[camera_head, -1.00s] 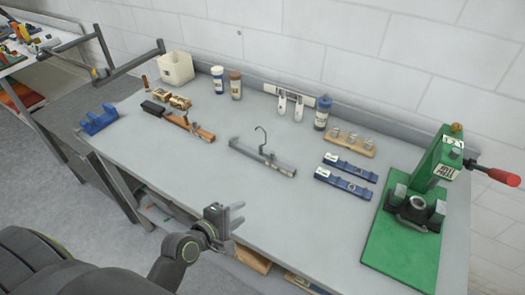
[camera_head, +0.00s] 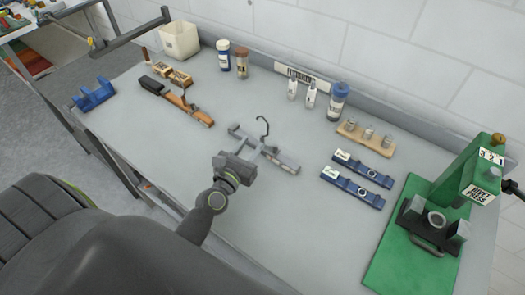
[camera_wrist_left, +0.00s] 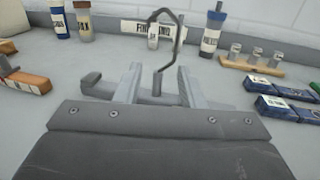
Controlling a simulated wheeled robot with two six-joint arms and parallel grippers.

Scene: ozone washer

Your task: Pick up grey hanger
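The grey hanger (camera_head: 282,158) lies on the workbench near its middle, with its dark hook (camera_head: 264,128) standing up from the bar. My left gripper (camera_head: 258,155) is low over the bench at the near side of the hanger, fingers pointing at it. In the left wrist view the open fingers (camera_wrist_left: 160,88) stand on either side of the hook's stem, and the grey hanger's bar (camera_wrist_left: 97,86) runs crosswise at the fingers. I cannot tell whether the fingers touch it. My right gripper is not in view.
Two blue holders (camera_head: 352,187) lie to the right, near a wooden block with metal cylinders (camera_head: 366,138). A green press (camera_head: 425,235) stands at far right. Bottles (camera_head: 241,62) line the back. The front bench area is clear.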

